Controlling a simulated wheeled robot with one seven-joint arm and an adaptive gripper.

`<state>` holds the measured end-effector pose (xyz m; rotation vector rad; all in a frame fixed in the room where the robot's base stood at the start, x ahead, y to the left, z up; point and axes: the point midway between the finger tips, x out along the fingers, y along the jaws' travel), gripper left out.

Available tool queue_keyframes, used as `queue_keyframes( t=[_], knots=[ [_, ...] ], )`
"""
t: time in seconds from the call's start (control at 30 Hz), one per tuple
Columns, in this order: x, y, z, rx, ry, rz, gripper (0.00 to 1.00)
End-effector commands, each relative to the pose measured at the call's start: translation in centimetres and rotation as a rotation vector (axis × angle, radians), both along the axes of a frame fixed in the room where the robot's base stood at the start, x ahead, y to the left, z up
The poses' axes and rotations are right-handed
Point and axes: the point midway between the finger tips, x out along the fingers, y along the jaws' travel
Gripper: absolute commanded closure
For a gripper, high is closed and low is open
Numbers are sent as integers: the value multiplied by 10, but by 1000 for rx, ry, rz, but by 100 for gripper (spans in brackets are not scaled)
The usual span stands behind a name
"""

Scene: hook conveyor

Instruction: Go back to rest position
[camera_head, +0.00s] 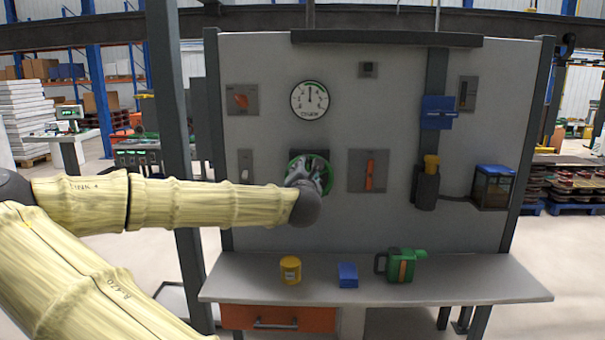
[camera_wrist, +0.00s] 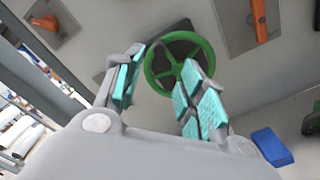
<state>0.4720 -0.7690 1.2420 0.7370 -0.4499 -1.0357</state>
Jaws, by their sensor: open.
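My gripper (camera_wrist: 160,90) is open in the wrist view, with its two teal-padded fingers apart. A green handwheel (camera_wrist: 198,48) on a dark plate lies just beyond the fingertips, and nothing shows held between them. I cannot tell if a finger touches the wheel's rim. In the head view my arm reaches out to the wall panel, and my gripper (camera_head: 308,178) is in front of the green handwheel (camera_head: 327,166), hiding part of it.
The grey panel (camera_head: 420,220) carries a round gauge (camera_head: 310,99), an orange rotary switch (camera_head: 241,99) and an orange lever (camera_head: 369,175). On the shelf (camera_head: 450,287) stand a yellow can (camera_head: 290,270), a blue block (camera_head: 348,275) and a green jug (camera_head: 400,266). A post (camera_head: 172,130) stands behind my arm.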

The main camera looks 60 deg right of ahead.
Motion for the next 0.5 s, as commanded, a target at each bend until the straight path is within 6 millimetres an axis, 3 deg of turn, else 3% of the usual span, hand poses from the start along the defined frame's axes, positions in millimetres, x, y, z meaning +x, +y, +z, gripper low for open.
queue_keyframes(
  t=[0.37,0.5],
  knots=[
    [0,0,-3,6,0,-1,60],
    [2,0,-35,66,-12,-4,60]
  ],
)
